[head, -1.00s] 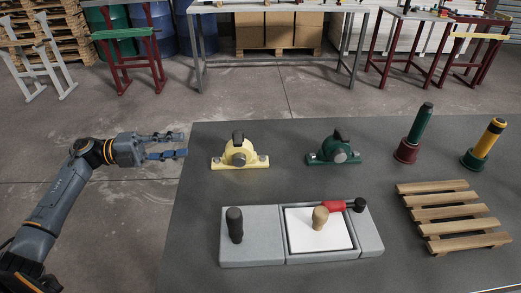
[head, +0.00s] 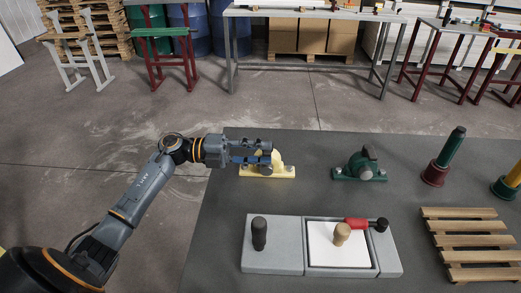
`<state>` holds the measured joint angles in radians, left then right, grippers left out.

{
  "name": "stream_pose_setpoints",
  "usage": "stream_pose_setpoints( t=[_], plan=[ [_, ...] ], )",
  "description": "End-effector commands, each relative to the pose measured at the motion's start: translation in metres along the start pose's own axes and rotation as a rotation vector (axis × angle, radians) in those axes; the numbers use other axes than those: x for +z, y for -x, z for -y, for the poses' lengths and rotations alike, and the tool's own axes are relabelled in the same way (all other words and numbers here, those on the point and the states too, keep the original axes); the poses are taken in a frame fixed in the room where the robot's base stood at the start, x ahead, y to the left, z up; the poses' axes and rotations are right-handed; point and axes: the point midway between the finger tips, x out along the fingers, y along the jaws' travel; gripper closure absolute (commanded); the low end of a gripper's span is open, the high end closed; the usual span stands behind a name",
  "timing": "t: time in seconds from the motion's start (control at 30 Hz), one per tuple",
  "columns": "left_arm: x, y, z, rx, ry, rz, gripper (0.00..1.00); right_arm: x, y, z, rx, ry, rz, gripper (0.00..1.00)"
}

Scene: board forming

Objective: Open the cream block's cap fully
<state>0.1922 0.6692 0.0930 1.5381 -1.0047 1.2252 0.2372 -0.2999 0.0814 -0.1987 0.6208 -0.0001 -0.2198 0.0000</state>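The cream block (head: 284,172) stands near the far left edge of the dark table, with a flat base and a grey round knob at its front. My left gripper (head: 268,153) comes in from the left and overlaps the block's upper part in the head view. It hides the cap, so I cannot tell the cap's angle. I cannot tell whether the fingers touch it, or whether they are open or shut. My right gripper is not in view.
A similar green block (head: 361,168) stands to the right. A grey fixture with a white panel (head: 325,250) and knobs lies nearer. A wooden pallet (head: 466,241) and two upright handles in round holders, green (head: 453,147) and yellow (head: 513,177), are at the right.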

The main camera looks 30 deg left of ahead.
Motion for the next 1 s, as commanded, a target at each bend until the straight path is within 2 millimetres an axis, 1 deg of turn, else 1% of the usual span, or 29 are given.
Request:
stream_pose_setpoints(
  t=[0.27, 0.3, 0.37, 0.4, 0.47, 0.83, 1.0],
  plan=[
    [-0.0001, -0.0024, -0.0002, 0.0, 0.0, 0.0, 0.66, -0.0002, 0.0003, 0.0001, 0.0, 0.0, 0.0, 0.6],
    [-0.0001, -0.0024, -0.0002, 0.0, 0.0, 0.0, 0.68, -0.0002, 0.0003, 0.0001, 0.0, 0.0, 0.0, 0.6],
    [-0.0001, -0.0023, -0.0002, 0.0, 0.0, -0.001, 0.8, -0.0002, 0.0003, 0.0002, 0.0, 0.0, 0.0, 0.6],
    [-0.0002, -0.0023, -0.0003, 0.0, 0.0, -0.001, 0.88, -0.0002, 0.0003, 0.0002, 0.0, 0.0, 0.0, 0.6],
    [-0.0002, -0.0022, -0.0003, 0.0, 0.001, -0.001, 1.0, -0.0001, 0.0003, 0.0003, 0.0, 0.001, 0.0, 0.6],
    [-0.0001, -0.002, 0.0003, 0.001, 0.006, -0.001, 1.0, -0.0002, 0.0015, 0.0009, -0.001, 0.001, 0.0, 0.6],
    [0.0004, -0.002, 0.0042, 0.002, 0.045, -0.002, 1.0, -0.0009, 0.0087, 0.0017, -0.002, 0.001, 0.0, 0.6]
  ],
)
